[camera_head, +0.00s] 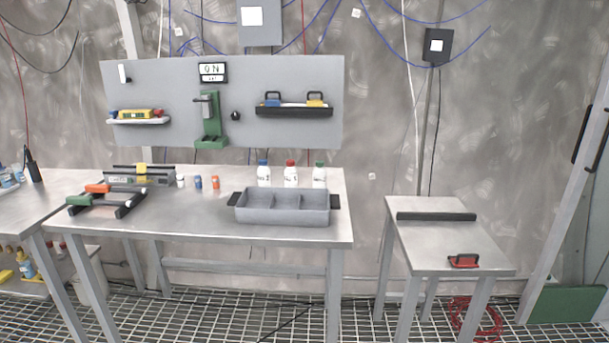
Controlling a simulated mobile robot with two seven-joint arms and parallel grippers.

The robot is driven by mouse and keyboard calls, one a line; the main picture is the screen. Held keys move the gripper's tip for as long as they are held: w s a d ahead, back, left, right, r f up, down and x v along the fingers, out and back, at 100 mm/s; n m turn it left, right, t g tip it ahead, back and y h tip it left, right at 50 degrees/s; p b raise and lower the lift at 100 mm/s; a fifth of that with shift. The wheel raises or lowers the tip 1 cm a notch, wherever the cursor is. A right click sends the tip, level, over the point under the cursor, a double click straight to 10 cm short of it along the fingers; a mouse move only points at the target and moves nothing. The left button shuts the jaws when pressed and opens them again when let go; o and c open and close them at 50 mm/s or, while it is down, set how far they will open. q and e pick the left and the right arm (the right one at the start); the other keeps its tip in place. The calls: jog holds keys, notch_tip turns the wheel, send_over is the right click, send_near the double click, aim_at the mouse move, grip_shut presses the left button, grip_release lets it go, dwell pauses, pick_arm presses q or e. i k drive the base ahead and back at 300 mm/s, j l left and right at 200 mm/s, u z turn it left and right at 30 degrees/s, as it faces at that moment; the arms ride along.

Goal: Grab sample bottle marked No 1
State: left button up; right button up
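Three white sample bottles stand upright in a row at the back of the steel table, behind a grey tray (283,218). The left one has a blue cap (263,163), the middle bottle (291,177) has a red cap, and the right bottle (319,176) has a green cap. Their labels are too small to read, so I cannot tell which is No 1. The lower parts of the bottles are near or behind the tray's rear edge. Neither of my grippers is in view.
Three small vials (198,183) stand left of the tray. A rack with coloured tools (108,200) lies at the table's left. A grey panel (160,85) with shelves and a green stand (211,130) rises behind. A smaller side table (440,238) bears a red-handled item (463,261).

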aim_at(291, 171)
jog(key=i+l, duration=0.2)
jog(key=l, duration=0.15)
jog(key=i+l, duration=0.2)
jog(key=l, duration=0.2)
jog(key=i+l+z, duration=0.1)
jog(key=l, duration=0.25)
jog(key=i+l, duration=0.3)
